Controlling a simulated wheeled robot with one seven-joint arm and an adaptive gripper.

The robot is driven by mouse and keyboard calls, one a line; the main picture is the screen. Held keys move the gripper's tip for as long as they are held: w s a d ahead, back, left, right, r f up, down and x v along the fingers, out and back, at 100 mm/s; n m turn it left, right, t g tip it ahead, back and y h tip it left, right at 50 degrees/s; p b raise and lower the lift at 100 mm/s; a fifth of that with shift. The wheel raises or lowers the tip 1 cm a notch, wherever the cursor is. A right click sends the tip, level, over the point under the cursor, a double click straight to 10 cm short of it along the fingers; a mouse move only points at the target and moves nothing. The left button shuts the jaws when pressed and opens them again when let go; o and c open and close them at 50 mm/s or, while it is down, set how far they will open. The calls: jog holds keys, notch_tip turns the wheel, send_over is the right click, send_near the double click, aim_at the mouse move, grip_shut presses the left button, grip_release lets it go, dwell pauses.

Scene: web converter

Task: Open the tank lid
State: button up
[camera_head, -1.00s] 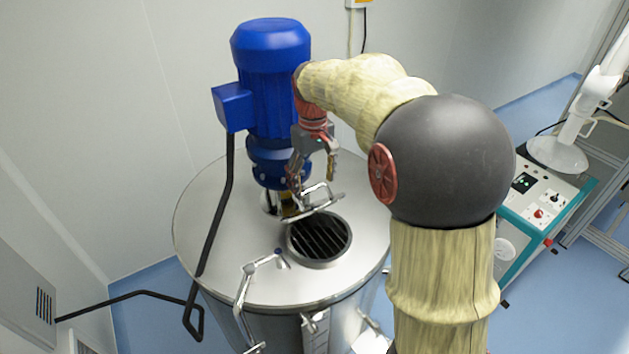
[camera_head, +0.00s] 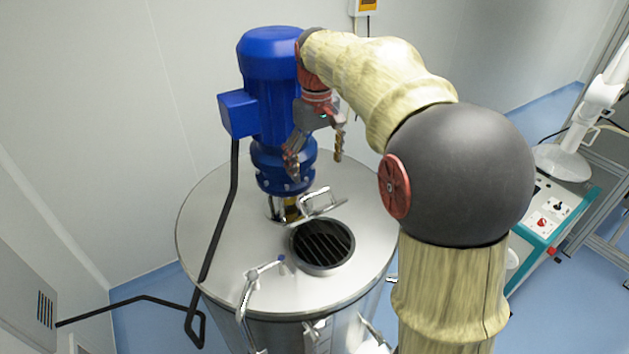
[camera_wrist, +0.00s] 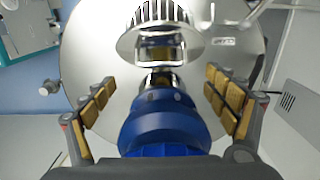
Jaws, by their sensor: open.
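The hatch is uncovered and shows dark bars inside. The steel tank top (camera_head: 220,240) surrounds it. My gripper (camera_head: 315,167) is open and empty above the lid, apart from the handle. In the wrist view my gripper (camera_wrist: 160,100) has its padded fingers spread wide, with the hatch bars (camera_wrist: 160,14) at the top. The lid's hinge is not clear.
A blue motor (camera_head: 268,90) stands on the tank close to my gripper, on its left. A bent black bar (camera_head: 220,215) runs down the tank's left side. A metal clamp (camera_head: 262,270) is at the front rim. A control box (camera_head: 550,215) stands at the right.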

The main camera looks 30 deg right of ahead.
jog(key=r, duration=0.3)
jog(key=shift+w+d+r, duration=0.1)
jog(key=shift+d+r, duration=0.1)
jog(key=shift+r, duration=0.15)
jog(key=shift+c, duration=0.3)
